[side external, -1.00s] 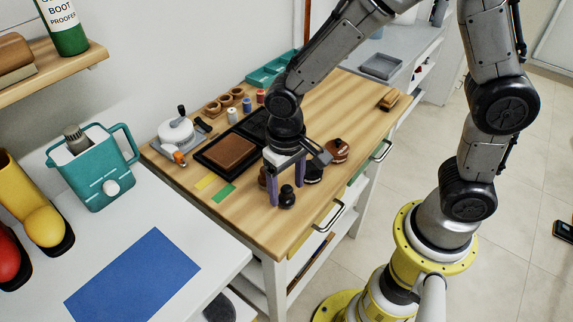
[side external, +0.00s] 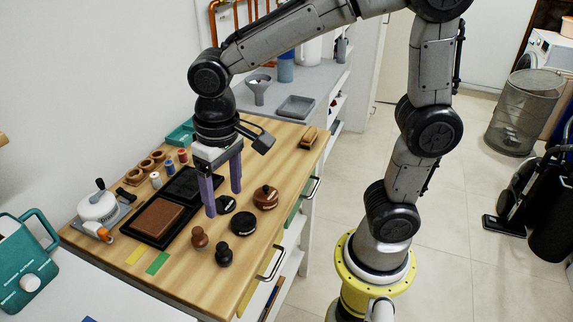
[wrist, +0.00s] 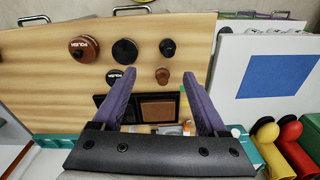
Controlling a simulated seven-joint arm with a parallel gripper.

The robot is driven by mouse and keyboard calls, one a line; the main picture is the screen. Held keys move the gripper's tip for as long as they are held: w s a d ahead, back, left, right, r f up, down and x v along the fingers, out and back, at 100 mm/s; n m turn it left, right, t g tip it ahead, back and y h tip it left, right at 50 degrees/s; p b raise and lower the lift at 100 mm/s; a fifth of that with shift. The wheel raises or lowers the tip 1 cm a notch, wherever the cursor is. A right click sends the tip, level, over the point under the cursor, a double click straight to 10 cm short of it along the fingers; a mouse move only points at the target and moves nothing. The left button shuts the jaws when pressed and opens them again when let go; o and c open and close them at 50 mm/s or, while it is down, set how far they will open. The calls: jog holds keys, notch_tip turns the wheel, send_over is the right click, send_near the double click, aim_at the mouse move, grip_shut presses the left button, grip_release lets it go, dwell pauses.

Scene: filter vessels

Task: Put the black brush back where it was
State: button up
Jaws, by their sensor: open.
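The black brush (side external: 224,255), a small dark piece with a round knob, stands upright on the wooden table top near its front edge. In the wrist view it shows (wrist: 167,47) at the top, beyond the fingertips. A similar brown brush (side external: 199,240) stands beside it; it also shows in the wrist view (wrist: 162,76). My gripper (side external: 224,203) is open and empty, its purple fingers pointing down above the table, behind the brushes and apart from the black one. A dark tray (side external: 125,226) with a brown pad and a black pad lies to the left.
A brown polish tin (side external: 265,197), a black tin (side external: 242,223) and a small black lid (side external: 226,204) lie near my gripper. Yellow (side external: 136,256) and green (side external: 158,263) cards lie left of the brushes. A wooden-backed brush (side external: 309,138) lies at the far right corner.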

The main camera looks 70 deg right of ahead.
jog(key=s+d+r+n+t, duration=0.1)
jog(key=s+d+r+t, duration=0.3)
jog(key=s+d, duration=0.5)
jog(key=s+t, duration=0.1)
jog(key=s, duration=0.2)
jog(key=shift+d+n, duration=0.3)
jog(key=shift+d, duration=0.1)
